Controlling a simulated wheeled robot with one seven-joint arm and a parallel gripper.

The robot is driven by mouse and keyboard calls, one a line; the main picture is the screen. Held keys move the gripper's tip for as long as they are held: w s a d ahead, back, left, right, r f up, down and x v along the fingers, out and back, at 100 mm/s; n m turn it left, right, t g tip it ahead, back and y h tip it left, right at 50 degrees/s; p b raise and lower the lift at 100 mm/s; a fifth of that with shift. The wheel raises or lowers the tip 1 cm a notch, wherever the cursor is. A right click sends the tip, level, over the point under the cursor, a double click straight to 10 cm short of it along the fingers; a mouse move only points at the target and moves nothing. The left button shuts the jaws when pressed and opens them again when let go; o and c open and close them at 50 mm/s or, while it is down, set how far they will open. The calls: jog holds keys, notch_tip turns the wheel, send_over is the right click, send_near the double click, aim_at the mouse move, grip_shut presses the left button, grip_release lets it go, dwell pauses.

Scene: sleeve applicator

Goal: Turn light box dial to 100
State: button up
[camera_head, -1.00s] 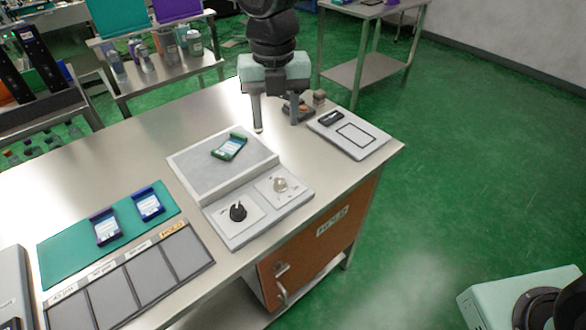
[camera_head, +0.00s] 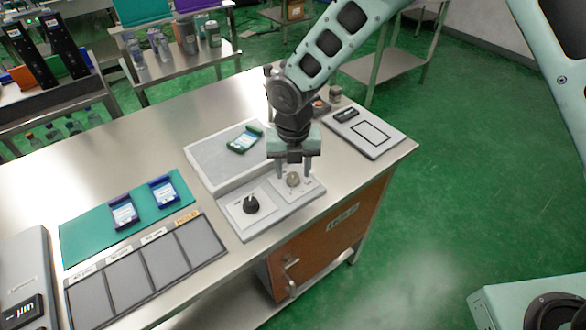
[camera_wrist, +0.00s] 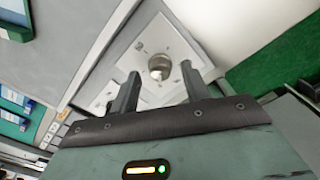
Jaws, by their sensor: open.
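The light box (camera_head: 222,167) is a pale grey unit on the steel table, with a lower front panel bearing two dials. The black dial (camera_head: 251,205) is on the left plate and the silver dial (camera_head: 292,180) is on the right plate. Dial markings are too small to read. My gripper (camera_head: 293,174) is open and empty, pointing down above the silver dial. In the wrist view the silver dial (camera_wrist: 159,66) lies just beyond and between the two fingertips (camera_wrist: 162,82), apart from them.
A green-framed cartridge (camera_head: 244,140) lies on the light box's top. A flat grey device (camera_head: 378,141) stands at right. A container (camera_head: 335,93) is behind my arm.

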jog(key=shift+f, duration=0.65)
jog(key=c, duration=1)
jog(key=shift+m, duration=0.3)
